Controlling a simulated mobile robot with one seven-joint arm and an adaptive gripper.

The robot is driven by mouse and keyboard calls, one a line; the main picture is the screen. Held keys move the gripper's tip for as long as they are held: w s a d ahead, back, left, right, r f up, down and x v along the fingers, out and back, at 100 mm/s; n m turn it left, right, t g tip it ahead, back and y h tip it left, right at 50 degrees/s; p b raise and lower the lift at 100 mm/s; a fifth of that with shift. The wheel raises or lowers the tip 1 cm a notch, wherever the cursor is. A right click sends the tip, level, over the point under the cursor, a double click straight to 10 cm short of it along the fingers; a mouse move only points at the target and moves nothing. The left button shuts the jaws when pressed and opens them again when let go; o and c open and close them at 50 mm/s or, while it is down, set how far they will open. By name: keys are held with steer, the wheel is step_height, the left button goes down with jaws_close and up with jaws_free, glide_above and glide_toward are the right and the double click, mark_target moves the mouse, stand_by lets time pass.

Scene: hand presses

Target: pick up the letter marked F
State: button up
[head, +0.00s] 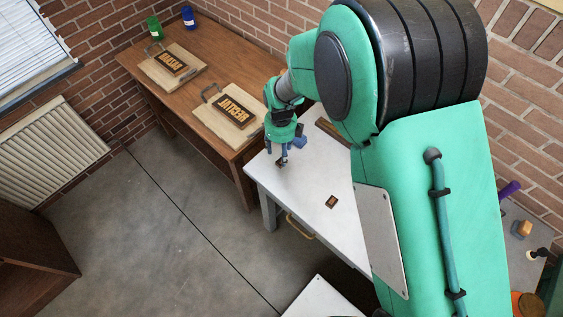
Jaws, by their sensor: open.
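My gripper (281,158) is open at the left end of the white table (310,187), pointing down. A small dark letter block (280,164) is right at its fingertips; I cannot tell whether they touch it, and its letter cannot be read. A second small dark block (332,202) with an orange mark lies on the white table, to the right of and nearer than my gripper. Its letter is too small to read, so I cannot tell which block is marked F.
A blue object (300,142) is close beside my gripper. A brown strip (331,131) lies at the table's back. The wooden table (190,105) holds two boards with letter plates (177,65) (233,109), a green can (154,28) and a blue can (188,17).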

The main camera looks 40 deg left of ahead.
steer(key=shift+w+d+f+b, duration=0.1)
steer(key=shift+f+b, duration=0.25)
steer(key=shift+f, duration=2.25)
steer(key=shift+c, duration=0.3)
steer(key=c, duration=0.9)
